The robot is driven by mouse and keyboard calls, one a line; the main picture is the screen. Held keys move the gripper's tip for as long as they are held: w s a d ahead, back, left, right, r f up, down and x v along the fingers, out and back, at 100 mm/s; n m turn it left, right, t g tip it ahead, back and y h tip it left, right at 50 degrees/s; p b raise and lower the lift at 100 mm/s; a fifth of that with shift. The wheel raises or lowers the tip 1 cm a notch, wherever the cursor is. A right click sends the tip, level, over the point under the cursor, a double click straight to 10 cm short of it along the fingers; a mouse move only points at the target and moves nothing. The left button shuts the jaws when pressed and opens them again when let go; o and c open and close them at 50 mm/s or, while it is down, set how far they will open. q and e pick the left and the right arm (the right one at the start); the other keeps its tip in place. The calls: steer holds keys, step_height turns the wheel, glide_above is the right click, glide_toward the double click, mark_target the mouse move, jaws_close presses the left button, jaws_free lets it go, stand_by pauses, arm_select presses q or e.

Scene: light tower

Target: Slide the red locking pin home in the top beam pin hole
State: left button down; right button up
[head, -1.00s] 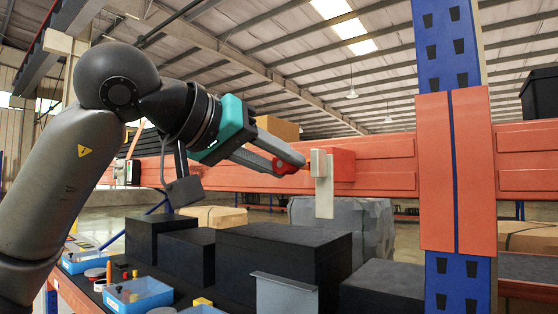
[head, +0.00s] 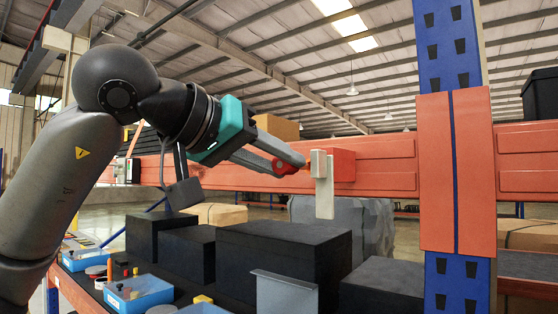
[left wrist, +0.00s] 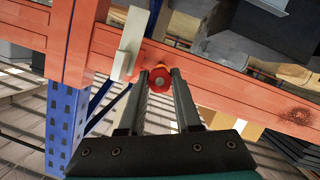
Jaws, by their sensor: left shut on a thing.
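The bracket is in front of a red block (head: 344,165) on the beam. The pin hole is hidden, so I cannot tell how deep the pin sits.
A blue upright (head: 449,45) with an orange sleeve (head: 434,170) stands to the right of the bracket. Black boxes (head: 270,262) and a grey metal plate (head: 284,292) are below the arm.

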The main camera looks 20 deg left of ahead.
arm_select(q)
steer(key=shift+w+d+p, duration=0.25)
steer(key=shift+w+p, duration=0.1)
steer(key=shift+w, duration=0.35)
steer(key=shift+w+d+p, duration=0.25)
steer(key=shift+w+p, duration=0.1)
steer(key=shift+w, duration=0.35)
steer(key=shift+w+d+p, duration=0.25)
steer(key=shift+w+p, duration=0.1)
steer(key=shift+w, duration=0.35)
steer(key=c, duration=0.5)
jaws_free()
steer(key=shift+s, duration=0.1)
steer(key=shift+v, duration=3.95)
